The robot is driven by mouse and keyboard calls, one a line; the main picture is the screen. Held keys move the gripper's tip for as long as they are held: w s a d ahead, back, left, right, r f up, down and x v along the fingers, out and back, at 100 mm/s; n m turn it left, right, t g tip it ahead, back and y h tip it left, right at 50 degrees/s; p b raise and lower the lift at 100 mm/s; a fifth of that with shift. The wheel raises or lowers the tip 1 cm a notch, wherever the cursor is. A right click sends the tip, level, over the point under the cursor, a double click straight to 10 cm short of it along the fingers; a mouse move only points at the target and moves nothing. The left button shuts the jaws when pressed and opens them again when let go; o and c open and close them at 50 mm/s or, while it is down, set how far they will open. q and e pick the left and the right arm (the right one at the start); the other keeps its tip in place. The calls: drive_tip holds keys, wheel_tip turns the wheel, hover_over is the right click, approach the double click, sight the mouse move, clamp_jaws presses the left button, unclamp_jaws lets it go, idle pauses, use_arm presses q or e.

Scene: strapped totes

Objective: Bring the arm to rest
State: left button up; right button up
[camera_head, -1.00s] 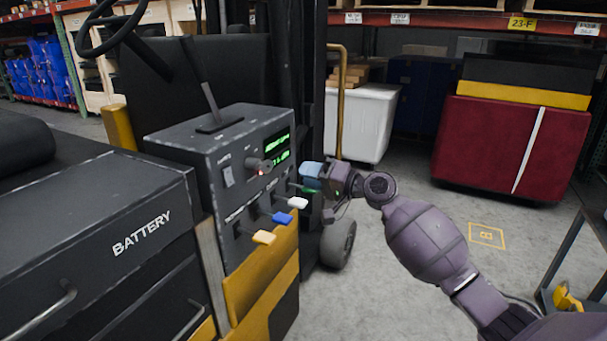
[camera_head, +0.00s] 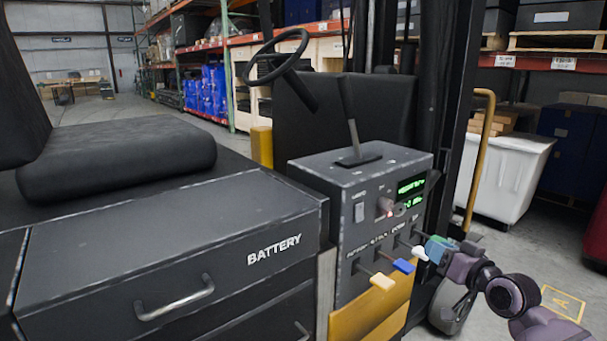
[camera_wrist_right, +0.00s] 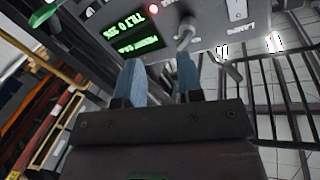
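My right gripper (camera_head: 436,246) is at the right side of the forklift's grey control box (camera_head: 330,205), by the lever row. In the right wrist view its two blue fingers (camera_wrist_right: 160,72) are apart with nothing between them. They point toward the panel face, with its green displays (camera_wrist_right: 137,30) and a knob (camera_wrist_right: 186,33) just beyond the tips. A green lever handle (camera_wrist_right: 42,13) shows at the upper left there. In the head view the white lever (camera_head: 419,253) is close beside the gripper; contact cannot be told. My left gripper is out of view.
A blue lever (camera_head: 403,265) and a yellow lever (camera_head: 382,282) stick out of the box. A black battery case (camera_head: 180,250) and seat (camera_head: 120,155) lie left. A yellow rail (camera_head: 480,160) and white bin (camera_head: 507,180) stand behind right. Open floor lies far left.

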drive_tip(key=s+f+g+h, duration=0.1)
drive_tip(key=s+f+h, duration=0.1)
drive_tip(key=s+f, duration=0.7)
drive_tip(key=s+a+f+g+h, duration=0.1)
drive_tip(key=s+f+g+h, duration=0.1)
drive_tip(key=s+f, duration=0.8)
drive_tip(key=s+a+f+g+h+p, duration=0.1)
drive_tip(key=s+f+h, duration=0.1)
drive_tip(key=s+f, duration=0.8)
drive_tip(key=s, duration=0.8)
drive_tip(key=shift+s+a+n+g+h, duration=0.25)
drive_tip(key=shift+s+n+g+h, duration=0.05)
drive_tip(key=shift+s+g+h, duration=0.1)
